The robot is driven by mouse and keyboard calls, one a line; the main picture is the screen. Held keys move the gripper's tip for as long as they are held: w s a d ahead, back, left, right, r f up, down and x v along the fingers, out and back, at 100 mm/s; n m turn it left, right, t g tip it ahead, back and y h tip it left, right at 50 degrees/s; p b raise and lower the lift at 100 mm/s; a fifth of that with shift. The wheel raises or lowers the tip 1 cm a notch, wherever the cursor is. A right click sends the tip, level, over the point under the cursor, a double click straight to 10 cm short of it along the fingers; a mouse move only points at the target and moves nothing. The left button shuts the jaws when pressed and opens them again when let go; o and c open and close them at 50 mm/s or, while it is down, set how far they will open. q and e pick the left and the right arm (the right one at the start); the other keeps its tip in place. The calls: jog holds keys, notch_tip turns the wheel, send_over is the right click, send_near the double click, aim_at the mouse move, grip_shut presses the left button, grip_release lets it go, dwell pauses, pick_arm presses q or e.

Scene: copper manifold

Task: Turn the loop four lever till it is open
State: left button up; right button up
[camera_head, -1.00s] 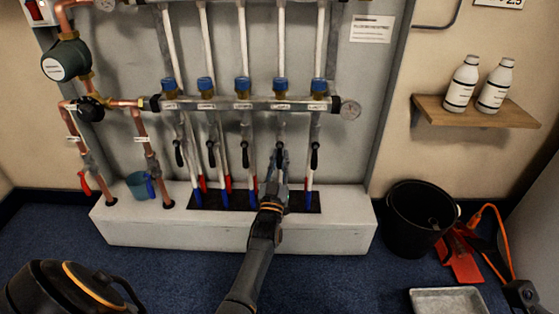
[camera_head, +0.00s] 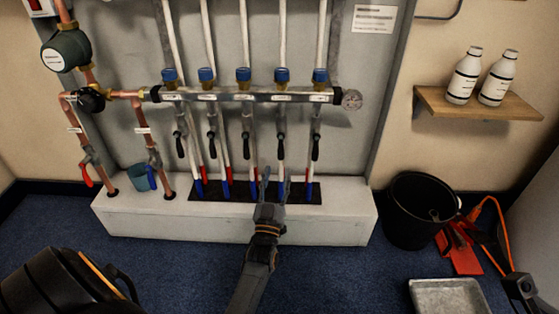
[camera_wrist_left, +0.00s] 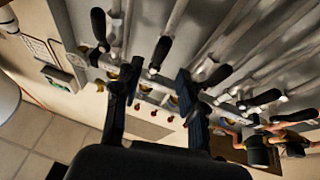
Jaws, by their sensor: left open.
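The loop four lever (camera_head: 281,146) is a black handle on the fourth pipe from the left, under the silver manifold bar (camera_head: 225,95). It hangs down roughly along its pipe, like the other loop levers. My left gripper (camera_head: 275,183) is open and empty, below the lever and in front of the white plinth, fingers pointing up. In the left wrist view, the open fingers (camera_wrist_left: 157,82) frame a black lever (camera_wrist_left: 160,52) that appears to be loop four, beyond the tips and apart from them.
Neighbouring black levers hang close by at loop three (camera_head: 246,146) and loop five (camera_head: 315,147). A white plinth (camera_head: 140,215) runs beneath. A black bucket (camera_head: 420,220), red dustpan (camera_head: 460,252) and grey tray (camera_head: 447,297) stand right.

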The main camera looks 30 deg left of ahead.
pick_arm(q)
jog(key=v, duration=0.3)
jog(key=shift+s+d+f, duration=0.1)
jog(key=shift+s+d, duration=0.1)
jog(key=shift+s, duration=0.15)
